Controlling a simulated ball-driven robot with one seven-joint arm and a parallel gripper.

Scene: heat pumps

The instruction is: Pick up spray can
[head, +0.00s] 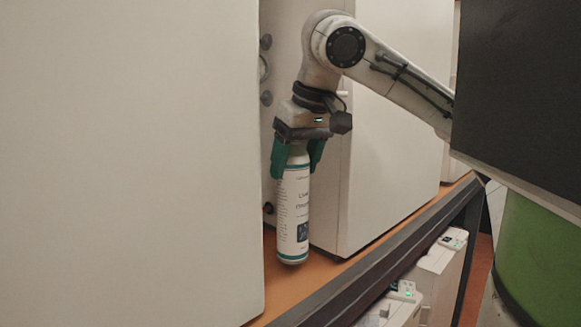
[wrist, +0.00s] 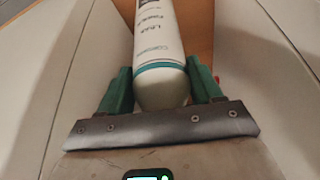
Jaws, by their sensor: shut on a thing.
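The spray can (head: 293,215) is a white cylinder with teal bands and printed text. It is upright at the orange-brown shelf, between two large white units in the head view. My gripper (head: 296,163) comes down from above, with its green fingers on either side of the can's upper part. The gripper is shut on the can. In the wrist view the can (wrist: 160,50) lies between the two green fingers of my gripper (wrist: 160,88). Whether the can's base touches the shelf or is just above it, I cannot tell.
A large white unit (head: 130,160) stands close on the left, and another (head: 395,140) stands behind and to the right. The shelf (head: 335,268) has a dark metal front edge (head: 385,262). Smaller white devices (head: 405,295) sit below it.

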